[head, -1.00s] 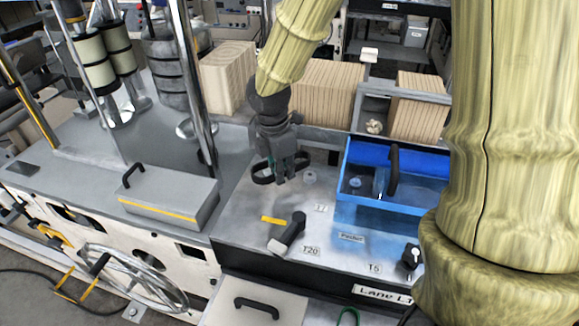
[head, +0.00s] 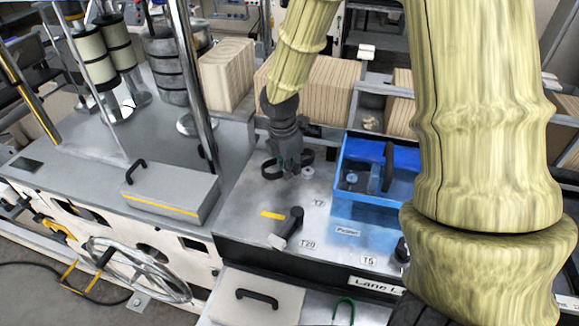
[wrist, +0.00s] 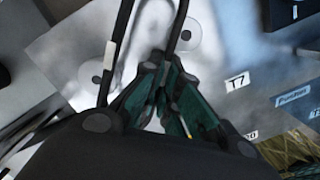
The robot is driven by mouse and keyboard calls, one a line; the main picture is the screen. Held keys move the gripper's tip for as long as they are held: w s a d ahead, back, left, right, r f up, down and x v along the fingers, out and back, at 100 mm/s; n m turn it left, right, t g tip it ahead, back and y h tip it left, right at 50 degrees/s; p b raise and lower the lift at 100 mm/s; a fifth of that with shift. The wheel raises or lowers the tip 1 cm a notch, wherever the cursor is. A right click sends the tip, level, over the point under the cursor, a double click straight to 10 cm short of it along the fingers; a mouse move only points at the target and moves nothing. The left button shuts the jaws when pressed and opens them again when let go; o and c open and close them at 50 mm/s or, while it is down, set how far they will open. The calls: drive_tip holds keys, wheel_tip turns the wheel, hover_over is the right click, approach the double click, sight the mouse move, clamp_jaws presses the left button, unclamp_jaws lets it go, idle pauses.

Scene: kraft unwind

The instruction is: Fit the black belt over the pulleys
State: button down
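The black belt (head: 272,170) is a loop in the head view, showing on both sides of my gripper (head: 289,171) over the grey deck. In the wrist view the green-lined fingers (wrist: 160,80) come close together at their tips. Black belt strands (wrist: 181,22) run up from there. My gripper appears shut on the belt. Two pale round discs, apparently the pulleys, lie on the plate in the wrist view, one at left (wrist: 89,73) and one at right (wrist: 187,36). One small disc (head: 308,172) shows just right of the gripper in the head view. I cannot tell the belt's height above them.
A blue open bin (head: 352,207) stands right of the gripper. A black-handled lever (head: 292,226) and yellow strip (head: 271,214) are in front on the deck. A grey box with a handle (head: 170,193) and metal posts (head: 197,85) stand left. Wooden blocks (head: 325,85) stand behind.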

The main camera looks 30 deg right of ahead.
drive_tip(key=shift+f, duration=0.3)
drive_tip(key=c, duration=1.6)
unclamp_jaws()
drive_tip(key=shift+c, duration=0.2)
drive_tip(key=shift+r, duration=0.15)
wheel_tip(320, 180, up, 12)
drive_tip(key=a+b, duration=0.1)
drive_tip(key=b, duration=0.1)
drive_tip(key=shift+a, duration=0.3)
